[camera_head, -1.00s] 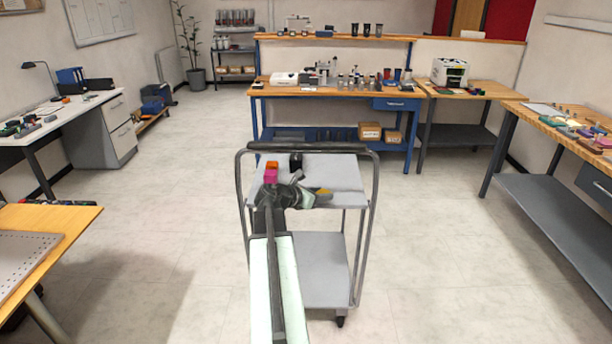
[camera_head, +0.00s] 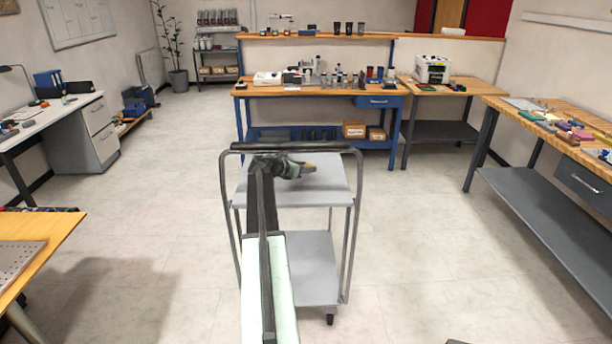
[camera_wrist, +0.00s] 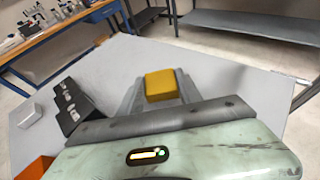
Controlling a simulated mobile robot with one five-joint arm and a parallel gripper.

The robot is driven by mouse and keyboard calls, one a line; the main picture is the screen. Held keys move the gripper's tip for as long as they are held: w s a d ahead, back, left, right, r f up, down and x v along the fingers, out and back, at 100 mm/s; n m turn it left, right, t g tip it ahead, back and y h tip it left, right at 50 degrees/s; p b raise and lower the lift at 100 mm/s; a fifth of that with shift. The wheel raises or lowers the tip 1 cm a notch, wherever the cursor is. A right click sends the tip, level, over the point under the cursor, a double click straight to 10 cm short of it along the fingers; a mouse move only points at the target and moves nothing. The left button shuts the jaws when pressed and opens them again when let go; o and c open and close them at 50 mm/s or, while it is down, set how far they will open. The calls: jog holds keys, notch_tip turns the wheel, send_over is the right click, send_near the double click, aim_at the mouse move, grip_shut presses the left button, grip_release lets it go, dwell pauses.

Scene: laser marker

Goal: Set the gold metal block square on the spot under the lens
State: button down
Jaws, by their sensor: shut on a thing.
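The gold metal block (camera_wrist: 162,85) is between the fingers of my gripper (camera_wrist: 160,88) in the wrist view, and the gripper is shut on it. In the head view, my gripper (camera_head: 303,169) shows over the far part of the grey trolley top; the block is too small there to judge. The wrist view shows the trolley top around the block, but I cannot tell the gap between them. I cannot make out the lens or the spot under it in either view.
The grey trolley (camera_head: 330,188) has a raised dark handle rail. On its top are a black holder (camera_wrist: 84,110), a small white box (camera_wrist: 29,115) and an orange thing (camera_wrist: 36,168). A blue workbench (camera_head: 350,89) with equipment stands beyond. Open floor surrounds the trolley.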

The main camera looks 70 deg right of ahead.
aim_at(305, 179)
jog(key=f+b, duration=0.4)
jog(key=shift+w+d, duration=0.1)
jog(key=shift+d, duration=0.25)
jog(key=shift+r, duration=0.25)
jog(key=shift+f, duration=0.15)
jog(key=c, duration=0.8)
grip_release()
